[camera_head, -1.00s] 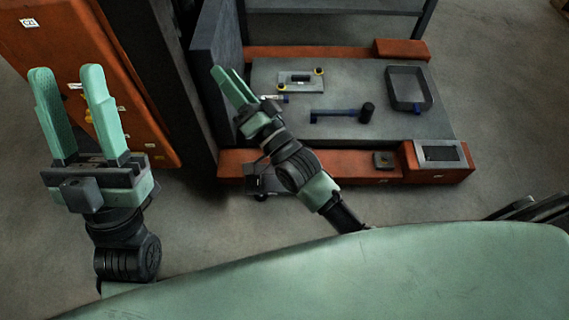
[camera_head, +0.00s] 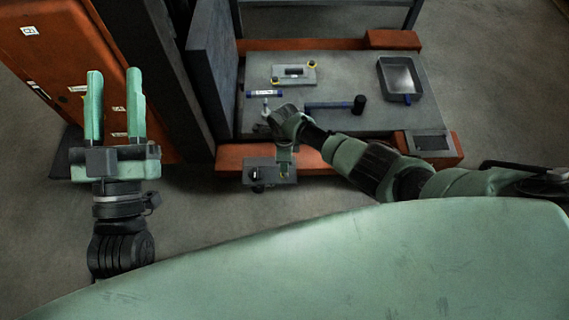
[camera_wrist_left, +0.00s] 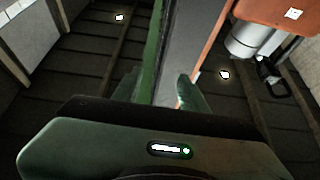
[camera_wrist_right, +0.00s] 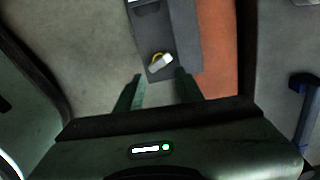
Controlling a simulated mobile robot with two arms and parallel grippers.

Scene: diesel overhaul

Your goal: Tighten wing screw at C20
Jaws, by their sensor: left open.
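My left gripper (camera_head: 115,105) is open and empty, its two fingers pointing up in front of the orange panel (camera_head: 55,55). The fingers also show apart in the left wrist view (camera_wrist_left: 158,92). No wing screw can be made out, and the label on the panel (camera_head: 28,30) is too small to read surely. My right gripper (camera_wrist_right: 160,90) has its fingers apart in the right wrist view, with nothing between them. Beyond its tips a small yellow and white piece (camera_wrist_right: 160,62) lies on a grey surface. I cannot tell what this piece is.
A grey and orange bench (camera_head: 345,115) holds a blue-handled hammer (camera_head: 335,105), a black tray (camera_head: 400,77), a blue-ended bar (camera_head: 264,93) and a plate with yellow corners (camera_head: 294,74). A tall grey panel (camera_head: 212,60) stands between bench and orange panel. A small grey box (camera_head: 260,175) sits at the bench front.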

